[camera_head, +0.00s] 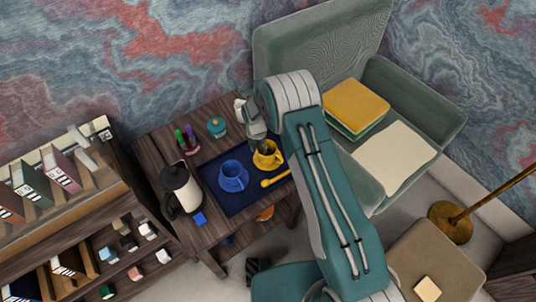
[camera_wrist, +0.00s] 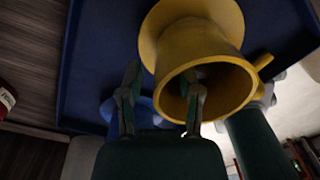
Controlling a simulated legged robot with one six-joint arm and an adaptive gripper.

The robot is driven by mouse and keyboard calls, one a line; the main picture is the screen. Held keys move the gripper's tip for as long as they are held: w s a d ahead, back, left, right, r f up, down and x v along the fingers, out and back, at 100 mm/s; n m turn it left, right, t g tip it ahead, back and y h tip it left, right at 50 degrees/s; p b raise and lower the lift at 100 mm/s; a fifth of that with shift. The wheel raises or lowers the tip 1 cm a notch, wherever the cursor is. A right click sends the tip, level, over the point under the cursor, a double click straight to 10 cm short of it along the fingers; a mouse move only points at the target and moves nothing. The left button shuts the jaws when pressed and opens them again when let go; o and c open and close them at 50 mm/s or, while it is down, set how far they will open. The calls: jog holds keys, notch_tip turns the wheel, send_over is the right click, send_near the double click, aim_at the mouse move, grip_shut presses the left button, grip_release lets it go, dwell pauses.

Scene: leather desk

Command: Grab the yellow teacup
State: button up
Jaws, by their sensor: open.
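The yellow teacup (camera_head: 267,160) stands on the blue tray (camera_head: 238,207), partly hidden by my arm in the camera_head view. My gripper (camera_head: 257,140) is over its left side. In the camera_wrist view the teacup (camera_wrist: 196,45) shows its open mouth, its handle on the right, and a yellow saucer (camera_wrist: 165,17) at its base. My gripper (camera_wrist: 162,76) is open there. One finger overlaps the cup's mouth and appears inside it; the other is outside, left of the wall. I cannot tell whether either finger touches the cup.
A blue cup (camera_head: 232,178) stands left of the teacup, and a yellow spoon (camera_head: 275,180) lies in front. A kettle (camera_head: 183,190), a teal pot (camera_head: 216,127) and a pen holder (camera_head: 187,141) stand on the wooden table (camera_head: 160,142). A green armchair (camera_head: 385,85) is at right.

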jog(key=shift+f, duration=0.45)
jog(key=shift+a, duration=0.2)
grip_shut()
